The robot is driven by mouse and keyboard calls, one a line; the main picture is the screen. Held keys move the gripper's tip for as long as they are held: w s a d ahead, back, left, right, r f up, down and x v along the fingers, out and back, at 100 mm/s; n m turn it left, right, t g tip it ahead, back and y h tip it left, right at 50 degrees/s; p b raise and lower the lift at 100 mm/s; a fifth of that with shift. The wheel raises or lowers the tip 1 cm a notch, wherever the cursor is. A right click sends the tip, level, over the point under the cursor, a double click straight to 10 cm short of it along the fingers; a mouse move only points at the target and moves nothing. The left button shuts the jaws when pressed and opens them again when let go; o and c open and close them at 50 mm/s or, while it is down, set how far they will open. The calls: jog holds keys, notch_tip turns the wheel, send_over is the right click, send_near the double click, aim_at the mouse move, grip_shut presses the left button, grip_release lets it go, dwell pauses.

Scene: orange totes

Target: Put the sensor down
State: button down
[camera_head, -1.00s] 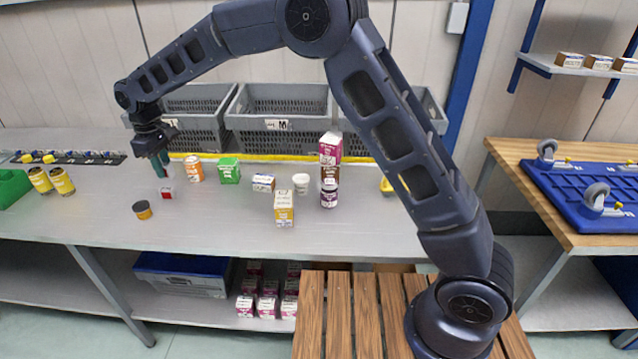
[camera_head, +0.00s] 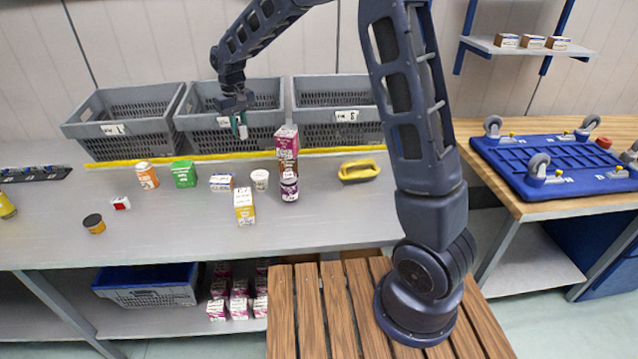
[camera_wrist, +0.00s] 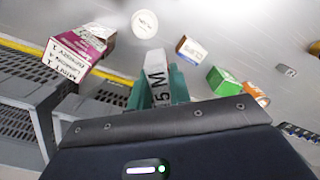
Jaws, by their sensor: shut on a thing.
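My gripper (camera_head: 239,125) is raised over the back of the grey workbench (camera_head: 165,235), in front of the middle grey tote (camera_head: 205,128). Its teal fingers are shut on a pale block with dark lettering (camera_wrist: 155,72), which also shows as a small white patch in the head view (camera_head: 243,132).
A yellow handled item (camera_head: 358,171) lies at right. The bench's front right is clear.

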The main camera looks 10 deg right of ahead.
jog(key=w+d+m, duration=0.2)
jog(key=d+m, duration=0.2)
jog(key=d, duration=1)
jog(key=m, duration=0.3)
send_over(319, 182)
jog(key=f, duration=0.2)
notch_tip(319, 182, down, 19)
jog(key=shift+r, duration=0.1)
jog(key=shift+f, duration=0.2)
jog(key=c, duration=1.3)
grip_release()
